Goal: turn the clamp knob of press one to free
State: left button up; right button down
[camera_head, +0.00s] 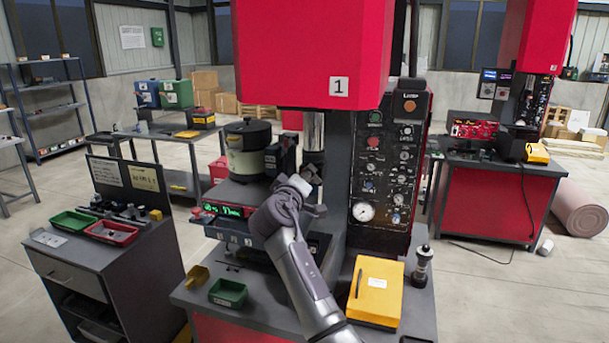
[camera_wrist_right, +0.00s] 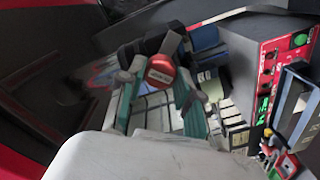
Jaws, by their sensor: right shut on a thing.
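Press one (camera_head: 310,45) is the red machine with a "1" label in the middle of the head view. My right arm reaches up to it, and my right gripper (camera_head: 312,188) is at the press, left of its control panel (camera_head: 385,150). In the right wrist view, a red knob (camera_wrist_right: 160,68) with pale lettering sits between the fingertips of my right gripper (camera_wrist_right: 156,80). The gripper is shut on this knob. The lettering is too blurred to read surely, and the knob cannot be made out in the head view. My left gripper is not in view.
A feeder bowl (camera_head: 249,150) stands left of the gripper, above a unit with a green display (camera_head: 232,211). On the bench are a green tray (camera_head: 228,293), a yellow binder (camera_head: 376,290) and a dark knobbed tool (camera_head: 422,266). A side cabinet (camera_head: 75,275) stands left.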

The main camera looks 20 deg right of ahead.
jog(key=shift+r+n+p, duration=0.1)
jog(key=shift+n+p, duration=2.25)
jog(key=shift+n, duration=2.05)
jog(key=c, duration=0.8)
grip_release()
jog(key=shift+w, duration=0.1)
jog(key=shift+o, duration=0.2)
